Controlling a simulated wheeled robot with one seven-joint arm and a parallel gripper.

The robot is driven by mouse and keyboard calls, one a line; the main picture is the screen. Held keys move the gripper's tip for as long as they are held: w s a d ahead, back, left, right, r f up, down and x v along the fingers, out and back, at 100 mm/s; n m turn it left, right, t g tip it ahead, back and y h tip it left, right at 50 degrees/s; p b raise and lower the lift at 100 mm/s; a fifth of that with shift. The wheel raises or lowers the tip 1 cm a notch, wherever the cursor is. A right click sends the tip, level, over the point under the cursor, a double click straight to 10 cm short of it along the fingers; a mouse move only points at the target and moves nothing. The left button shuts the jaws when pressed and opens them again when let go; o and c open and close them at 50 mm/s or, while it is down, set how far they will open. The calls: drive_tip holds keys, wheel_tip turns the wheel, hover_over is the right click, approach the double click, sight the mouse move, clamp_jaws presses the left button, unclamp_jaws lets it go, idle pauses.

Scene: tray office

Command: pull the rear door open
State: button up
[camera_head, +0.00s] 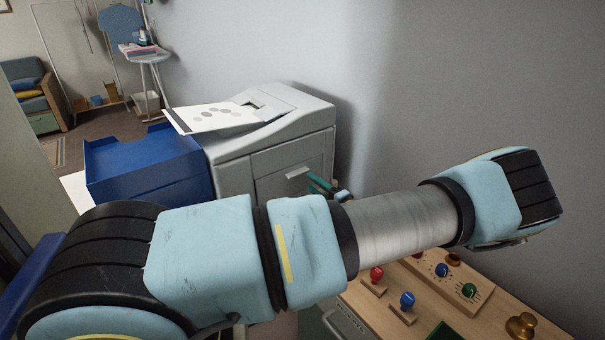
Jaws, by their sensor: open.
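A grey-white printer (232,150) stands against the wall at the picture's middle. The panel on its near side, which looks like the rear door (270,188), appears shut and flush with the body. A small pale handle (297,172) sits on its upper part. My gripper (317,184), with green and dark fingers, shows small just right of the door, close to the handle. It is open, and I see nothing between its fingers. Whether it touches the door cannot be told. My arm crosses in front and hides the door's lower part and most of the wrist.
A blue tray-like box (140,165) adjoins the printer's left side. A sheet with grey dots (212,117) lies on top. A wooden control panel (440,300) with coloured knobs and a brass knob (521,325) is below my arm. The wall is close on the right.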

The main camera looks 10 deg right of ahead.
sight(300, 175)
drive_tip(key=p+x, duration=0.1)
drive_tip(key=x, duration=0.4)
drive_tip(key=shift+w+a, duration=0.2)
drive_tip(key=shift+w, duration=0.1)
drive_tip(key=shift+c, duration=0.3)
clamp_jaws()
idle(0.8)
